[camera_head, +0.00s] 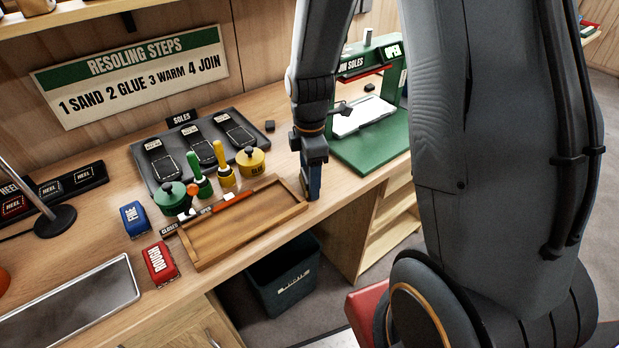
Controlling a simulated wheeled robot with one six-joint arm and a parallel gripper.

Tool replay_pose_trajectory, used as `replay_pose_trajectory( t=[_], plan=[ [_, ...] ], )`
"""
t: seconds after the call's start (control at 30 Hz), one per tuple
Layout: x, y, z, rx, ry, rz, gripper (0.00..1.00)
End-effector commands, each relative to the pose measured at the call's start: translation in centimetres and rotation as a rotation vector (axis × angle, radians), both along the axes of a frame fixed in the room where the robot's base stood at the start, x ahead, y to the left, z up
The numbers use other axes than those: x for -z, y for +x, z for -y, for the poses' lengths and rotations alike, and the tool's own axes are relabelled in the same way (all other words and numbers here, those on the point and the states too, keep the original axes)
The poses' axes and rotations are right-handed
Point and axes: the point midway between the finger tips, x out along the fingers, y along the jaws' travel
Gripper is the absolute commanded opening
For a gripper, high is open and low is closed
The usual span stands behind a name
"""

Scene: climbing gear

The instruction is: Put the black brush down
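I cannot make out a black brush in this view. My gripper (312,188) points down at the right end of the wooden tray (214,246), close to the bench top. Its fingers are seen edge-on, so I cannot tell whether they are open or hold anything. A green-handled tool (199,175) stands upright by the green pot (171,197). A yellow-handled tool (223,165) stands upright by the yellow pot (250,161). An orange-handled tool (233,198) lies along the wooden tray's back edge.
A grey tray of black soles (200,149) is behind the pots. A green press (372,148) stands right of my gripper. Blue (134,219) and red (159,263) blocks lie left of the wooden tray. A metal tray (78,303) is front left; a dark bin (285,278) stands below.

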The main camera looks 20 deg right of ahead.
Motion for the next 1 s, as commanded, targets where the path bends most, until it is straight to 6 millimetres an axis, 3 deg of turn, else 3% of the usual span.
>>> replay_pose_trajectory(
  t=[0.13, 0.17, 0.27, 0.7, 1.0],
  plan=[
    [0.3, 0.0, 0.0, 0.0, 0.0, -0.001, 0.31],
    [0.3, 0.0, 0.0, 0.0, 0.0, -0.001, 0.62],
    [0.3, 0.0, 0.0, 0.0, 0.0, -0.001, 0.77],
    [-0.3, 0.0, 0.0, 0.0, 0.0, 0.001, 0.77],
    [-4.4, 0.2, 0.0, 0.0, 0.0, 0.005, 0.77]
  ],
)
